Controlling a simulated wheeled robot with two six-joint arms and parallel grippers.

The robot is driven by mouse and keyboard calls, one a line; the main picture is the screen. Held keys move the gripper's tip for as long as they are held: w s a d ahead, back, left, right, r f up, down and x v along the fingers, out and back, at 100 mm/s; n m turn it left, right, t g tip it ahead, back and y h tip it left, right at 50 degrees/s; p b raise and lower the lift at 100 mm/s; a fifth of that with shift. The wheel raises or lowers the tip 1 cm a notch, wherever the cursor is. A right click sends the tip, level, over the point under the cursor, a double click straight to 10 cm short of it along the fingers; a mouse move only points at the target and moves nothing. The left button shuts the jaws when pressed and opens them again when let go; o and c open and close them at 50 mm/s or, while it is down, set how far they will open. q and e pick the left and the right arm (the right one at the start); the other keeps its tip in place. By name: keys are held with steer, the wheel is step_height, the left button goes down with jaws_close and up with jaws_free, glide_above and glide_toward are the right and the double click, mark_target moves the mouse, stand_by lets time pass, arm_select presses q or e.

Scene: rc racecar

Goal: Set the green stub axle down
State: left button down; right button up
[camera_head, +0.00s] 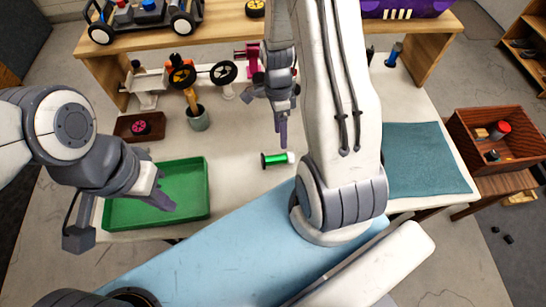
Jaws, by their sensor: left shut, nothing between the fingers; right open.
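The green stub axle (275,159) lies on its side on the white tabletop, near the middle of the table. It has a dark end on the left and a pale end on the right. My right gripper (283,140) points down just behind it, with its fingertips apart from the axle. It is open and empty, though its fingers overlap in this view. My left gripper (167,203) is shut and empty over the green tray (205,190) at the left.
A wheeled axle assembly (202,75) is at the back. A teal mat (425,160) is right of my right arm. A wooden crate (480,115) stands beyond.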

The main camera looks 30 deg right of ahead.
mark_target(282, 155)
steer(key=x, duration=0.9)
steer(key=shift+w+d+f+p, duration=0.1)
steer(key=shift+f+p, duration=0.15)
steer(key=shift+p, duration=0.15)
jaws_close()
